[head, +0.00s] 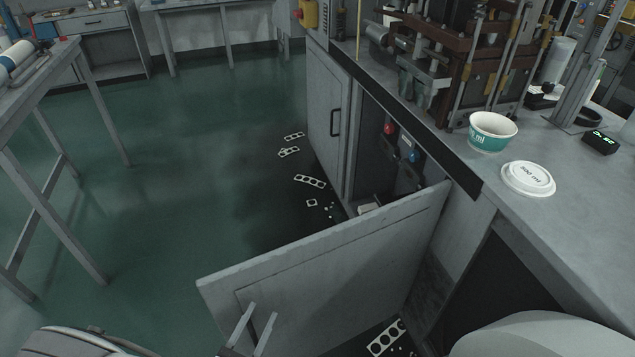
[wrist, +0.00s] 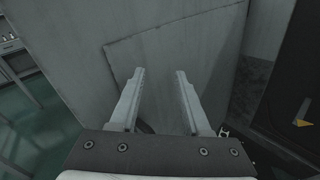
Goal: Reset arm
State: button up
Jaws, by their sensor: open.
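My gripper (wrist: 160,73) is open and empty in the wrist view, its two fingers apart with nothing between them. The fingertips of my gripper (head: 262,312) also show at the bottom of the head view, in front of the open grey cabinet door (head: 335,265). The door (wrist: 175,45) fills much of the wrist view beyond the fingers. I cannot tell the exact gap between fingers and door.
A teal-and-white cup (head: 492,132) and a white lid (head: 528,178) stand on the grey counter (head: 590,210). A forming press (head: 480,60) is behind. Punched scraps (head: 310,181) lie on the green floor (head: 190,150), which is open at left. A workbench (head: 45,65) stands far left.

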jog(key=w+d+r+m+g+h+p, duration=0.2)
jog(key=d+r+m+g, duration=0.5)
jog(key=d+r+m, duration=0.25)
jog(key=w+d+r+m+g+h+p, duration=0.1)
jog(key=d+r+m+g+h, duration=0.1)
jog(key=d+r+m+g, duration=0.75)
jog(key=s+d+r+m+t+y+p, duration=0.1)
jog(key=s+d+r+m+y, duration=0.1)
jog(key=r, duration=0.4)
jog(key=s+d+r+m+t+y+p, duration=0.1)
jog(key=s+d+r+m+t+y, duration=0.1)
jog(key=r+m+y, duration=0.2)
jog(key=s+d+r+m+t+y+p, duration=0.1)
jog(key=s+d+r+m+t+y, duration=0.1)
jog(key=r, duration=0.8)
jog(key=d+m+y, duration=0.1)
jog(key=m, duration=0.1)
jog(key=shift+s+m+p, duration=0.3)
jog(key=shift+s+p, duration=0.05)
jog(key=shift+t, duration=0.25)
jog(key=shift+s, duration=0.1)
